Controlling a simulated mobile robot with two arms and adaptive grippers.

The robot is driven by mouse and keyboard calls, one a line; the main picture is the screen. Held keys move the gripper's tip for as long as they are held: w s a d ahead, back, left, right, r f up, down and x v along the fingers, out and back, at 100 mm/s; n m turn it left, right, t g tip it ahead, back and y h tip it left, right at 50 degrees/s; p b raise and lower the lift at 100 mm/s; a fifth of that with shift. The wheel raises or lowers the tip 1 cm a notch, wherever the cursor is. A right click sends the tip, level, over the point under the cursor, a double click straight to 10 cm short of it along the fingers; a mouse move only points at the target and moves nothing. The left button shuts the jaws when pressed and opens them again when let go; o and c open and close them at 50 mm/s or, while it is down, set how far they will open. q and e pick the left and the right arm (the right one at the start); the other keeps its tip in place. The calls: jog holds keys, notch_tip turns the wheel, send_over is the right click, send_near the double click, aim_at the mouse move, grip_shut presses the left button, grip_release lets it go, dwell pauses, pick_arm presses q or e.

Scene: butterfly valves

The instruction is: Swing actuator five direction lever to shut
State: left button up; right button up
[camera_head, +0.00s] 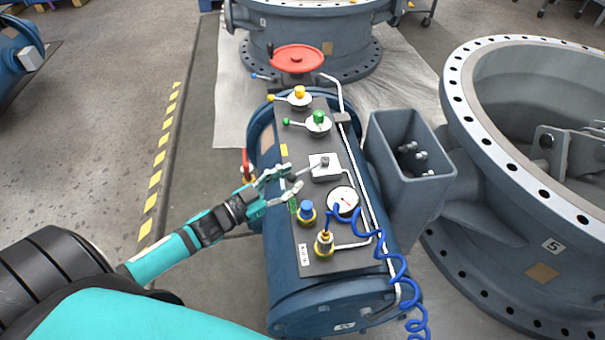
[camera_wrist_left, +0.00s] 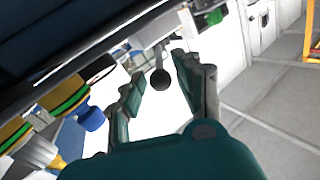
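The actuator (camera_head: 285,245) is a dark blue cylinder with a grey panel (camera_head: 322,258) on top. Its direction lever (camera_head: 308,171) is a thin rod running left from a white block (camera_head: 325,174) mid-panel. My left gripper (camera_head: 294,181) is at the panel's left edge, around the lever's free end. In the left wrist view, the lever's dark ball knob (camera_wrist_left: 160,80) shows between the two spread fingers of the gripper (camera_wrist_left: 163,88), with gaps on both sides. The fingers look open and not clamped. My right gripper is out of view.
Green (camera_head: 318,117) and yellow (camera_head: 299,92) knobs with small levers sit farther up the panel. A gauge (camera_head: 342,201), blue knob (camera_head: 307,210), brass fitting (camera_head: 324,243) and coiled blue hose (camera_head: 396,262) are nearer. A red handwheel (camera_head: 297,58) stands behind. A large valve (camera_head: 470,225) marked 5 is at right.

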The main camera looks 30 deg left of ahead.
aim_at(303, 171)
pick_arm(q)
jog(key=shift+x, duration=2.25)
grip_shut()
